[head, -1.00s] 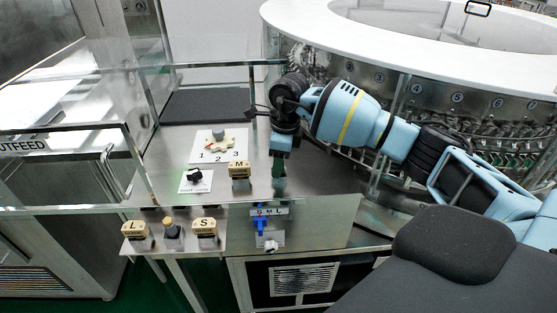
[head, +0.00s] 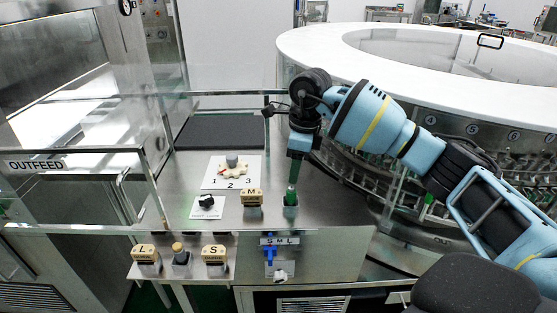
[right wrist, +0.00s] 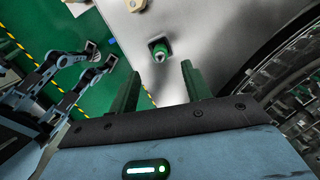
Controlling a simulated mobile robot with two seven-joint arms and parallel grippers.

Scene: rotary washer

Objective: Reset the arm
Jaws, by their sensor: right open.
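My right gripper (head: 292,182) points down at the end of its arm, just above a green button (head: 290,200) on the grey metal worktop (head: 320,195). In the right wrist view the two green fingers of the right gripper (right wrist: 158,72) are spread with nothing between them. The green button (right wrist: 159,51) stands beyond their tips, apart from both. My left arm does not show in the head view. Pale blue arm links at the left of the right wrist view look like mine; the state of the gripper there is too small to tell.
Left of the green button stand an M block (head: 252,197), a black knob (head: 206,201) and a 1-2-3 dial (head: 233,170). In front are L (head: 146,256) and S (head: 214,257) blocks and a blue lever (head: 270,254). The round washer (head: 300,45) stands behind right.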

